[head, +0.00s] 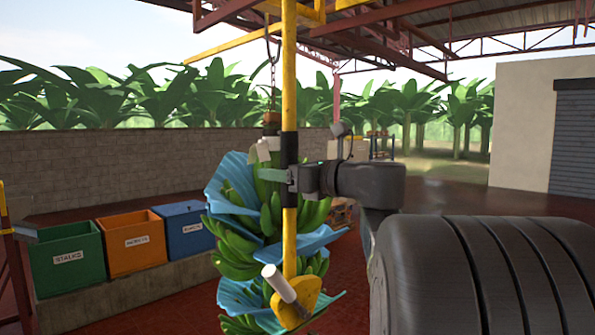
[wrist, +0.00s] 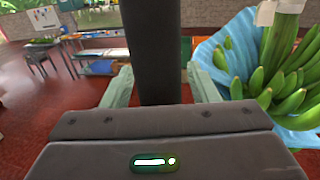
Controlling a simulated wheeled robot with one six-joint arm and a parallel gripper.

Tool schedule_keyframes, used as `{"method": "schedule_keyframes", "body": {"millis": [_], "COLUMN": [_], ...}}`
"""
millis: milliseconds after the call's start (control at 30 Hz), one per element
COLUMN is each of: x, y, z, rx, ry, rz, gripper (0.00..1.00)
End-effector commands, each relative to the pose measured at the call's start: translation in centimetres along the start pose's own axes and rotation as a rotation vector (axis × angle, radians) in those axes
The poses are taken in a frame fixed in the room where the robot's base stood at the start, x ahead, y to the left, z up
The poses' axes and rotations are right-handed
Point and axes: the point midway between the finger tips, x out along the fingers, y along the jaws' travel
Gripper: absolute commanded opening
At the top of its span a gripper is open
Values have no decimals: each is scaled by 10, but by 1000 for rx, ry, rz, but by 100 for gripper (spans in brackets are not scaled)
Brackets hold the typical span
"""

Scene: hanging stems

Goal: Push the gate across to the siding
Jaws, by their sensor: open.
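A yellow upright bar (head: 289,75) hangs from the yellow overhead rail work, with a black sleeve (head: 289,150) at mid-height; I take it as the gate's handle. My gripper (head: 280,176) is at the sleeve's lower part. In the wrist view the dark sleeve (wrist: 155,50) stands between my two pale green fingers, with visible gaps on both sides, so the jaws are open around it. A yellow rail (head: 225,42) slants off to the upper left, possibly the siding. The gate's joint overhead is cut off by the top edge.
A banana stem (head: 235,262) with blue sheets hangs from a chain close behind the bar; it also shows at right in the wrist view (wrist: 285,65). Green (head: 68,258), orange (head: 132,242) and blue (head: 185,230) bins stand at left. A yellow plate (head: 296,303) with a pale cylinder sits at the bar's foot.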

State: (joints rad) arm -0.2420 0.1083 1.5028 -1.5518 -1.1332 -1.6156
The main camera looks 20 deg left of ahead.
Motion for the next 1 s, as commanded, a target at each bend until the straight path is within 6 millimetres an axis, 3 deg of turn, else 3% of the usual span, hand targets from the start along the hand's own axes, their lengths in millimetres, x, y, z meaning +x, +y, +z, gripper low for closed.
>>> {"method": "schedule_keyframes", "body": {"millis": [200, 400, 500, 667, 1000], "x": [0, 0, 0, 7, 54], "y": [0, 0, 0, -2, -11], "z": [0, 0, 0, -2, 0], "rx": [0, 0, 0, 0, 0], "ry": [0, 0, 0, 1, -1], "rz": [0, 0, 0, 1, 0], "gripper": [54, 15, 0, 0, 0]}}
